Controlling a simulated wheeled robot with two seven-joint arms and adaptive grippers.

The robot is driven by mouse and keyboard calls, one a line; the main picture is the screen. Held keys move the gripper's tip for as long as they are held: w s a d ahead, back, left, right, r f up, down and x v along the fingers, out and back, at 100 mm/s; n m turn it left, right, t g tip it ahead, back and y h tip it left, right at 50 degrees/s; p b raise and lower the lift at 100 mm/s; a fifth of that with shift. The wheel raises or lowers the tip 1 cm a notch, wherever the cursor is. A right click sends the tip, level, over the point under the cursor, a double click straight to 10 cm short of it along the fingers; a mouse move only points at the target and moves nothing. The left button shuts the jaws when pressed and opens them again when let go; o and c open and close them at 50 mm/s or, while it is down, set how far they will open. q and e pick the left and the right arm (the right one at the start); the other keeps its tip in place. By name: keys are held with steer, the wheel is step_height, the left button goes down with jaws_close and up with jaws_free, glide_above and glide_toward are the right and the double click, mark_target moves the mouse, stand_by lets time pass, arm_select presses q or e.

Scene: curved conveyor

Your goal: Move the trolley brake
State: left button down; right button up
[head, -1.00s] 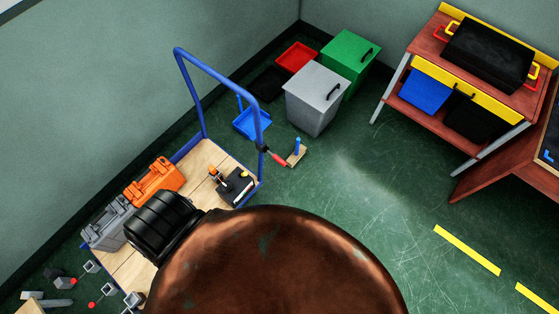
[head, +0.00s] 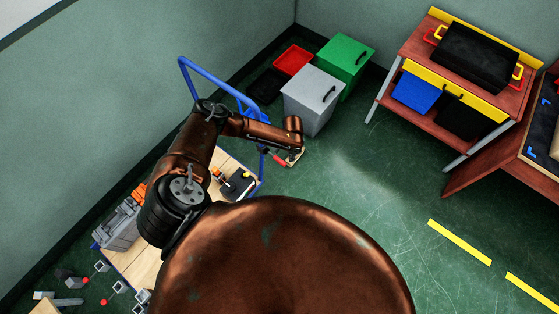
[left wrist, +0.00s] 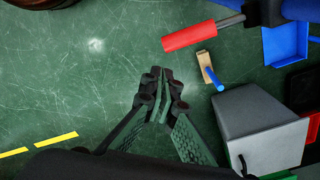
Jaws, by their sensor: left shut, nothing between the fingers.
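The trolley (head: 133,262) has a blue push frame and a wooden deck and stands left of centre in the head view. Its brake lever, with a red grip (head: 279,160), sticks out at the trolley's right end. The red grip (left wrist: 190,37) shows clearly in the left wrist view, at upper right. My left gripper (left wrist: 163,75) is shut and empty. It appears just below and left of the red grip, apart from it in the picture. In the head view my left arm reaches over the trolley, and its fingers are hidden under the wrist. My right gripper is out of view.
A small wooden piece with a blue peg (left wrist: 214,80) lies near the red grip. A grey bin (head: 312,98), a green bin (head: 346,55) and a red tray (head: 293,59) stand behind. Toolboxes (head: 118,232) sit on the deck. The floor to the right is open.

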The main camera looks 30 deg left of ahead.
mark_target(280, 161)
arm_select(q)
steer(key=shift+g+y, duration=0.4)
steer(key=shift+y, duration=0.1)
steer(key=a+r, duration=0.2)
steer(key=s+a+r, duration=0.1)
steer(key=a, duration=0.1)
steer(key=shift+a+r, duration=0.1)
steer(key=shift+r, duration=0.3)
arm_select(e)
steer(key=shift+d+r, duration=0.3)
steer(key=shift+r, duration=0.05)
arm_select(q)
steer(key=shift+f, duration=0.1)
steer(key=f+b, duration=0.1)
steer(key=f, duration=0.1)
steer(key=f+b, duration=0.4)
steer(key=shift+s+a, duration=0.1)
steer(key=shift+s, duration=0.15)
steer(key=shift+f, duration=0.4)
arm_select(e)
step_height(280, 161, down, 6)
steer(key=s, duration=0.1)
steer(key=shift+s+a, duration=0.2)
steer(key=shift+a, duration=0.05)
arm_select(q)
steer(key=shift+f+b, duration=0.1)
steer(key=shift+b, duration=0.2)
